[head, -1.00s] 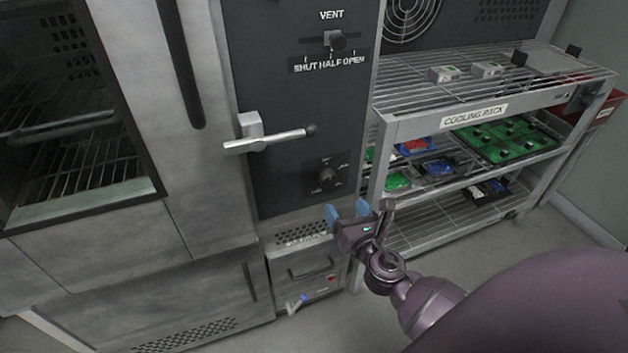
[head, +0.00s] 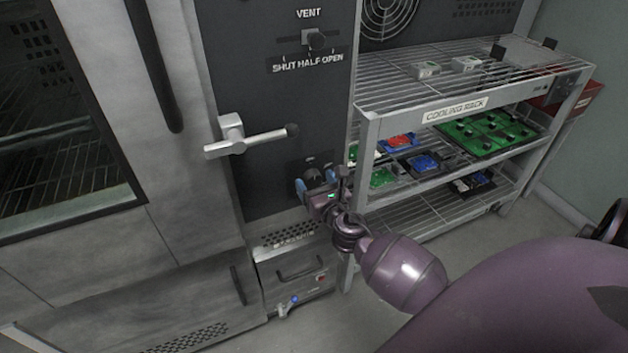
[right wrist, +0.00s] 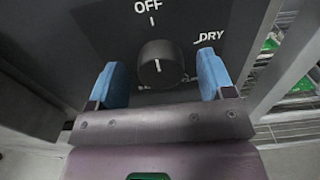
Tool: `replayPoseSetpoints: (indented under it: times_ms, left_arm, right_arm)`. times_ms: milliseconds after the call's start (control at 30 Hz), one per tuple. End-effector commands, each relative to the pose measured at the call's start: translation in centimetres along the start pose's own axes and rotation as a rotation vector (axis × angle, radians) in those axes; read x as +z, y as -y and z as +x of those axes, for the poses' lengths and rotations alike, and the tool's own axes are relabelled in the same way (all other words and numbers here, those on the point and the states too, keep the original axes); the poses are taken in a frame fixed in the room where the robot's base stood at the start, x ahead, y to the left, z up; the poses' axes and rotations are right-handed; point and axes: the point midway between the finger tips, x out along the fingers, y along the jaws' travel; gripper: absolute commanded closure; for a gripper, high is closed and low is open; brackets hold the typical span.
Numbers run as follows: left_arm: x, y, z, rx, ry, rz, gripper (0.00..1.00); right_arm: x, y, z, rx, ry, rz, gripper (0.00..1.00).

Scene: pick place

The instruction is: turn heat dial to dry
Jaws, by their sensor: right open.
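The heat dial is a round black knob (head: 315,176) low on the dark oven panel. In the right wrist view the dial (right wrist: 160,65) has a white pointer line, with OFF above it, DRY at its upper right and a lower label mostly hidden. The pointer mark shows on the lower half of the knob; which end it indicates I cannot tell. My right gripper (head: 316,187) is open, its two blue fingers on the left and right of the dial. In the right wrist view its fingertips (right wrist: 160,80) stand apart from the knob, with gaps. My left gripper is out of view.
A silver lever handle (head: 250,138) juts out above the dial. The vent slider (head: 315,40) is higher on the panel. The cooling rack (head: 372,165) with several circuit boards stands close on the right. A drain tap (head: 287,306) is below.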

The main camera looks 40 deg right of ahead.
Motion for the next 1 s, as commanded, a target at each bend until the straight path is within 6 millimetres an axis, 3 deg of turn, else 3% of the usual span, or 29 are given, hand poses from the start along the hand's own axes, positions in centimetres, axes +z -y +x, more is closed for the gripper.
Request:
replayPoseSetpoints:
  times_ms: [200, 467, 767, 1000]
  left_arm:
    - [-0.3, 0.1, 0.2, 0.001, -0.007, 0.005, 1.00]
    - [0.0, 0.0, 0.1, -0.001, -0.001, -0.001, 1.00]
    - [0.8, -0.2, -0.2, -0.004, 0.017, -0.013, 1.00]
    - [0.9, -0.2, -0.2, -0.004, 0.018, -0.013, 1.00]
  right_arm:
    - [0.0, 0.0, 1.1, 0.000, 0.000, -0.001, 0.25]
    - [0.0, 0.0, 1.1, 0.000, 0.000, 0.000, 0.27]
    - [0.0, 0.0, 1.1, 0.000, 0.000, 0.000, 0.73]
    - [0.0, 0.0, 1.1, 0.000, -0.001, 0.019, 0.73]
